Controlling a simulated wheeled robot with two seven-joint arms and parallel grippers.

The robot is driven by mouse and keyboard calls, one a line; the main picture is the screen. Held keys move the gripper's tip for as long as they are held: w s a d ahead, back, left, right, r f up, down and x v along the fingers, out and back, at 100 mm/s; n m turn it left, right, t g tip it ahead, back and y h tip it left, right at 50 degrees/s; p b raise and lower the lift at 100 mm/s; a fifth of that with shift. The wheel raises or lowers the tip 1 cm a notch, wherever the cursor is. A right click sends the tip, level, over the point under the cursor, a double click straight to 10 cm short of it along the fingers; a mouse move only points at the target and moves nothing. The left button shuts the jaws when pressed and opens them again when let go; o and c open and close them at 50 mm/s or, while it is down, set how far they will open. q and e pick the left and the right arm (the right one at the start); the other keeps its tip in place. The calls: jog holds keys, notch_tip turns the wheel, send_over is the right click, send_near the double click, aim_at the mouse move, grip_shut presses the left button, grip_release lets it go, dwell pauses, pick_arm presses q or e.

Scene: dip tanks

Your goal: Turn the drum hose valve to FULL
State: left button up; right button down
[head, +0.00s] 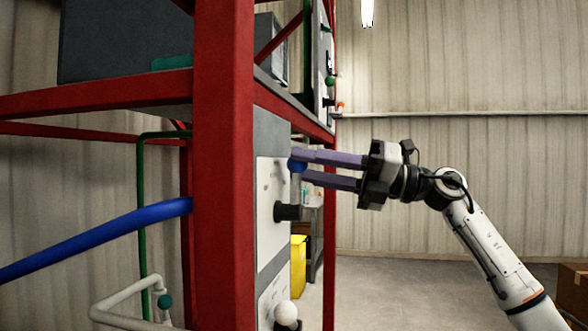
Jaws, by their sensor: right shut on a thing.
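My right gripper (305,168) reaches in from the right. Its two fingers are shut on a blue knob (296,166) that stands out from a white plate (270,225) on a grey panel. The fingers hide part of the knob. The writing on the plate is too small and slanted to read, so I cannot tell the knob's setting. A black knob (288,212) sits just below on the same plate. A blue hose (100,240) runs in from the left behind the red post. My left gripper is not in view.
A red steel frame post (224,180) stands close at the left of the panel. A yellow bin (298,262) stands behind. A cardboard box (574,287) is at the right. The floor between is clear.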

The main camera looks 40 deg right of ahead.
jog(key=m, duration=0.1)
jog(key=w+d+f+m, duration=0.1)
jog(key=m, duration=0.1)
jog(key=shift+w+d+t+h, duration=0.1)
jog(key=shift+d+t+h, duration=0.2)
jog(key=shift+t, duration=0.1)
jog(key=shift+w+d+f+m+t+h, duration=0.15)
jog(key=shift+w+d+f+m, duration=0.1)
jog(key=shift+m, duration=0.55)
jog(key=shift+w+d+f+m+t+h, duration=0.1)
jog(key=shift+d+f+m+h, duration=0.15)
jog(key=shift+m, duration=0.55)
jog(key=shift+w+d+f+m+t+h, duration=0.15)
jog(key=shift+w+d+f+m, duration=0.1)
jog(key=shift+m, duration=0.55)
jog(key=c, duration=1.4)
grip_release()
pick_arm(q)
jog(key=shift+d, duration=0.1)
pick_arm(e)
jog(key=shift+o, duration=0.2)
jog(key=shift+s, duration=0.1)
pick_arm(q)
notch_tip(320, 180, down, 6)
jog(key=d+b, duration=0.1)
jog(key=b, duration=0.9)
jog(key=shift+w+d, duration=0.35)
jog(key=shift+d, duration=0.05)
pick_arm(e)
jog(key=v, duration=1)
